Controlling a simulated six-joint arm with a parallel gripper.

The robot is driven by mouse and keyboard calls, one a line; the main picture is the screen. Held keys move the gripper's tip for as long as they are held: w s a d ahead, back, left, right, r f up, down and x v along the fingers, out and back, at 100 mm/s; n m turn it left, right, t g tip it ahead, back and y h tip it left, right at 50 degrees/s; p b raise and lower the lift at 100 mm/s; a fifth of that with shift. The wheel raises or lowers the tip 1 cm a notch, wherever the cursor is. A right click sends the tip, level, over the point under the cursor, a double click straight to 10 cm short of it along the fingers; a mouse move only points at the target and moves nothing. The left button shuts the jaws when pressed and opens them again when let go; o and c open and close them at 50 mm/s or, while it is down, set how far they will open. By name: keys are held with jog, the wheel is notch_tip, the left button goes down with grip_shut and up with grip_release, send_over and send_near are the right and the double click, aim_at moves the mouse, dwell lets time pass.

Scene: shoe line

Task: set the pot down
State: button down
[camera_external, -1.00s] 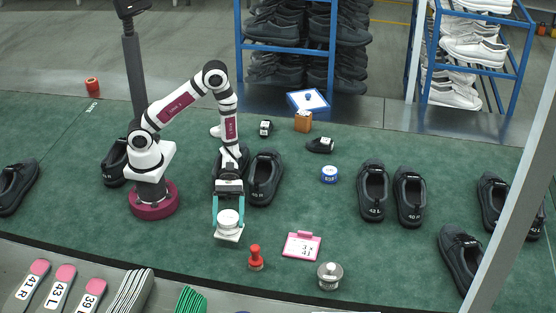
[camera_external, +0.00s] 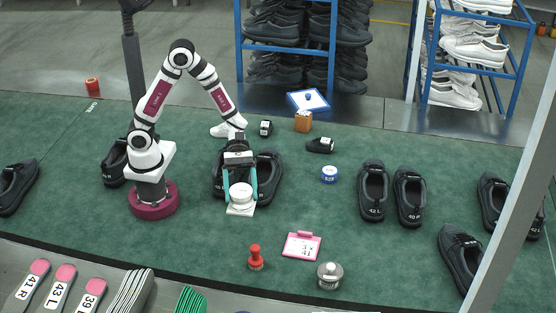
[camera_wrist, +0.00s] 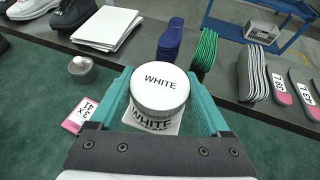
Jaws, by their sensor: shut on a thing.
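The pot (camera_external: 241,192) is a round white tin with a white lid, in front of the pair of black shoes in the external view. In the wrist view the pot (camera_wrist: 160,86) reads "WHITE" on its lid and side. My gripper (camera_external: 240,196) is shut on it, one teal finger on each side; the fingers also show in the wrist view (camera_wrist: 160,104). A white square piece (camera_external: 239,210) shows directly under the pot; whether it is joined to it is unclear. The gap to the green surface cannot be judged.
Black shoes (camera_external: 268,176) stand close behind the pot. A red stamp (camera_external: 255,258), pink clipboard (camera_external: 301,246) and grey lidded jar (camera_external: 330,276) lie toward the front right.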

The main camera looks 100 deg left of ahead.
jog(key=w+d+n+t+y, duration=0.3)
jog(key=w+n+t, duration=0.1)
jog(key=w, duration=0.8)
jog(key=w+d+n+t+y, duration=0.3)
jog(key=w+d+n, duration=0.1)
jog(key=w, duration=0.8)
jog(key=shift+t, duration=0.3)
jog(key=shift+w+a+f, duration=1.3)
jog(key=shift+a+f, duration=0.25)
jog(key=shift+f, duration=1.05)
jog(key=shift+w+a+f, duration=1.3)
jog(key=shift+a+f, duration=0.25)
jog(key=shift+f, duration=1)
jog(key=shift+w+a+f, duration=1.3)
jog(key=shift+a+f, duration=0.25)
jog(key=shift+f, duration=1.05)
jog(key=shift+f, duration=0.1)
grip_release()
jog(key=shift+f, duration=0.15)
